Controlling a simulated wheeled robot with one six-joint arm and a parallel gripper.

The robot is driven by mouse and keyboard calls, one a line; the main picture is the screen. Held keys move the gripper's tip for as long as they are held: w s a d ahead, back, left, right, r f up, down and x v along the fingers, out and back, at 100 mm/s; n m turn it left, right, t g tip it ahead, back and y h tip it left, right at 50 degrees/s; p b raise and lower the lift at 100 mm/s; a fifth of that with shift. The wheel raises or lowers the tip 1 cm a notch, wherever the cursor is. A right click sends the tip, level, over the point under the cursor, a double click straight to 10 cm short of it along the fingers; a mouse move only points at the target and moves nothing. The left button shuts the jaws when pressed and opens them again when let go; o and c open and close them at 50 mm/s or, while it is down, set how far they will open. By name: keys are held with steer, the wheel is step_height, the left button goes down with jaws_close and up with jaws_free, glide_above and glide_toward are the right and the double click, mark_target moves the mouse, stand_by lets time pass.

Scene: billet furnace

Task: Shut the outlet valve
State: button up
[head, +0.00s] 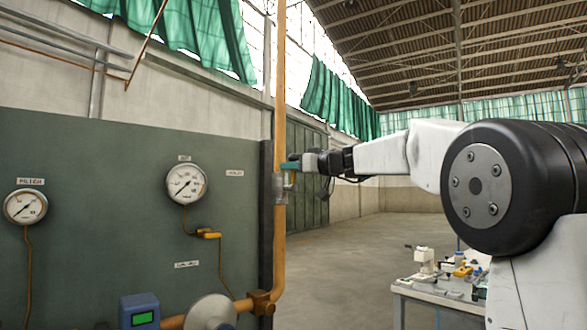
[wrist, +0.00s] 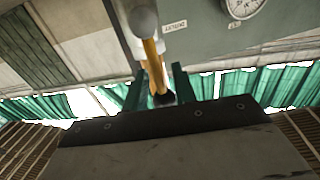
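The orange vertical pipe (head: 280,90) runs up past the panel's right edge. A silvery valve body (head: 280,188) sits on it, near a small label too blurred to read. My gripper (head: 289,165) is at the pipe just above this body, its teal fingertips partly merging with it. In the wrist view, my gripper's two green fingers (wrist: 159,88) stand apart. A yellow-orange bar (wrist: 152,68) and a dark end lie between them, with gaps visible beside them. A grey rounded part (wrist: 143,20) is at the bar's upper end. I cannot tell lever from pipe there, or see contact.
The green panel (head: 110,190) carries two gauges (head: 186,184) (head: 25,206) and a small yellow-handled valve (head: 208,235). A grey disc (head: 210,312) and a blue meter (head: 140,311) are low in front. A cluttered table (head: 440,294) stands right. The floor behind is clear.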

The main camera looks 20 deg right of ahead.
jaws_close()
steer(key=shift+w, duration=0.1)
steer(key=w+d+f+m+t+h, duration=0.1)
steer(key=d+f+m, duration=0.2)
steer(key=m, duration=0.7)
steer(key=d+f+m+t+h, duration=0.1)
steer(key=d+f+m+t, duration=0.1)
steer(key=m, duration=0.8)
steer(key=shift+w+d+f+h, duration=0.3)
steer(key=shift+w+d+f, duration=0.1)
steer(key=shift+f, duration=0.35)
jaws_free()
